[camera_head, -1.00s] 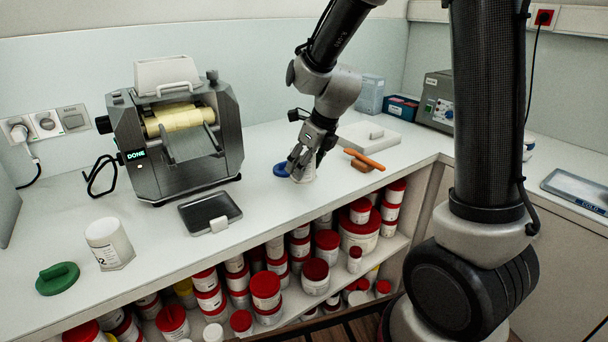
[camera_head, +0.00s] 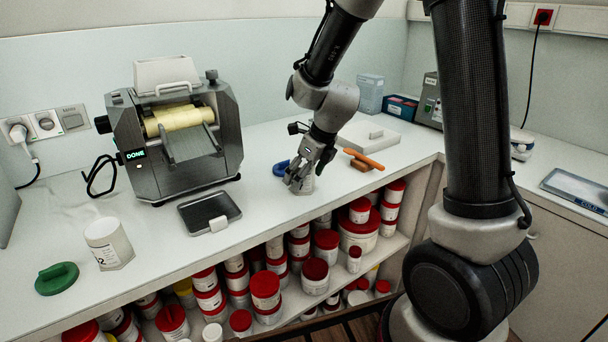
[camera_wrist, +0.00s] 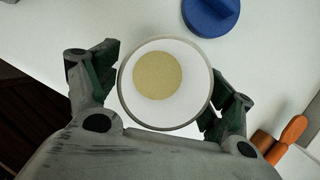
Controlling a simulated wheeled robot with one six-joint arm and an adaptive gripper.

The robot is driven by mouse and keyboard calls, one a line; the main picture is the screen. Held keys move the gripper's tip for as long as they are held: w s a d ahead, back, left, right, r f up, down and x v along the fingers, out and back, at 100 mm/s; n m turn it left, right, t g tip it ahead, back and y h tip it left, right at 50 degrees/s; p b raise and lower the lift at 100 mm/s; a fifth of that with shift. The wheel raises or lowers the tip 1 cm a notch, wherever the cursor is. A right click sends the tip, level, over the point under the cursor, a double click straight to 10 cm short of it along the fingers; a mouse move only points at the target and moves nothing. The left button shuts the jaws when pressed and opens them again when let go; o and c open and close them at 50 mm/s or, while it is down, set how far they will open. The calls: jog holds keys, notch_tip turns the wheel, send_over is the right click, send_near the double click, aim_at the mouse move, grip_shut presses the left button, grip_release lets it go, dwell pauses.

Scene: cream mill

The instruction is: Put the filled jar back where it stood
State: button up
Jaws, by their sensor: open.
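The filled jar (camera_wrist: 165,105) is white and open at the top, with pale yellow cream showing inside in the wrist view. It stands on the counter in the head view (camera_head: 307,185), partly hidden by my gripper (camera_head: 304,177). My gripper is open, with one finger on either side of the jar in the wrist view (camera_wrist: 165,100). Whether a finger touches the jar wall I cannot tell. A blue lid (camera_head: 281,169) lies on the counter just behind and left of the jar; it also shows in the wrist view (camera_wrist: 210,14).
An orange-handled tool (camera_head: 363,160) lies close to the right of the jar. A mill (camera_head: 178,140) reading DONE stands left, with a dark tray (camera_head: 208,211) before it. Another white jar (camera_head: 109,244) and a green lid (camera_head: 57,278) are at the front left. Red-lidded jars fill the shelf below.

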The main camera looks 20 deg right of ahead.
jog(key=v, duration=1.2)
jog(key=s+d+r+n+h, duration=0.1)
jog(key=s+d+r+n, duration=0.2)
jog(key=s+d+n, duration=0.3)
jog(key=s+d+r+n+h, duration=0.1)
jog(key=s+d+r+n, duration=0.2)
jog(key=s+n, duration=1.3)
jog(key=d+n, duration=0.2)
jog(key=n, duration=0.4)
jog(key=shift+d+n+h, duration=0.4)
